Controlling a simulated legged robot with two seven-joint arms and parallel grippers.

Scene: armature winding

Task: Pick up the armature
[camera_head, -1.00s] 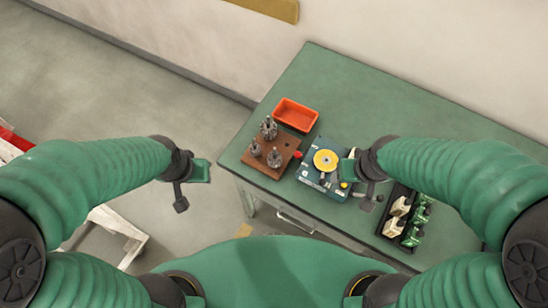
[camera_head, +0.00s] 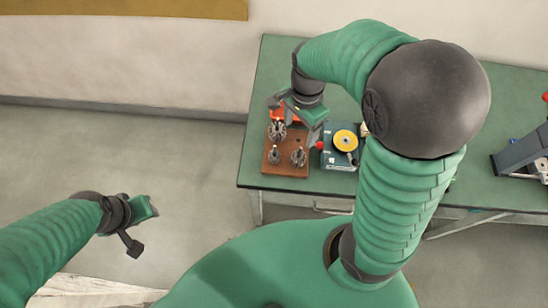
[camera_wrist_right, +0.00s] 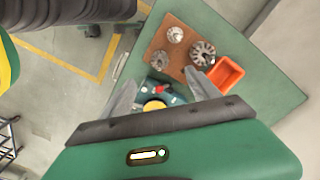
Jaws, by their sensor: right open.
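Three metal armatures stand upright on a brown wooden block. The largest armature (camera_head: 277,130) is at the back left of the block, with smaller ones at the front right (camera_head: 298,156) and front left (camera_head: 274,154). In the right wrist view the large armature (camera_wrist_right: 203,53) is near the tip of one finger. My right gripper (camera_head: 298,112) is open and empty, over the back of the block, apparently above the armatures; its spread fingers also show in the right wrist view (camera_wrist_right: 159,80). My left gripper (camera_head: 142,210) hangs over the floor, away from the table; its jaws are unclear.
The wooden block (camera_head: 287,170) sits on the green table (camera_head: 262,75) near its front left. An orange bin (camera_wrist_right: 227,75) is beside it. A teal winding device with a yellow disc (camera_head: 345,140) stands to the right. My right arm hides much of the table.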

